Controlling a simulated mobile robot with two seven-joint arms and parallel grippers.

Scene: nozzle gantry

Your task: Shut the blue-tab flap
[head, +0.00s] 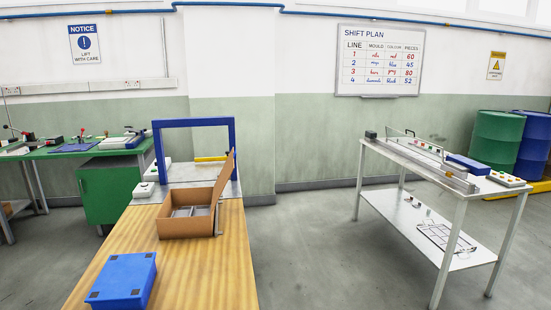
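An open brown box (178,228) sits on the wooden table, just in front of a blue gantry frame (194,122). A brown flap (226,180) stands raised along the box's right side, tilted a little outward at the top. Grey dividers or contents (188,211) show inside the box. Neither of my grippers is in view.
A blue box (124,280) lies on the near part of the wooden table (205,275). A green bench (110,190) stands at the left. A white two-shelf table (420,225) stands at the right. Open grey floor (300,255) lies between the tables.

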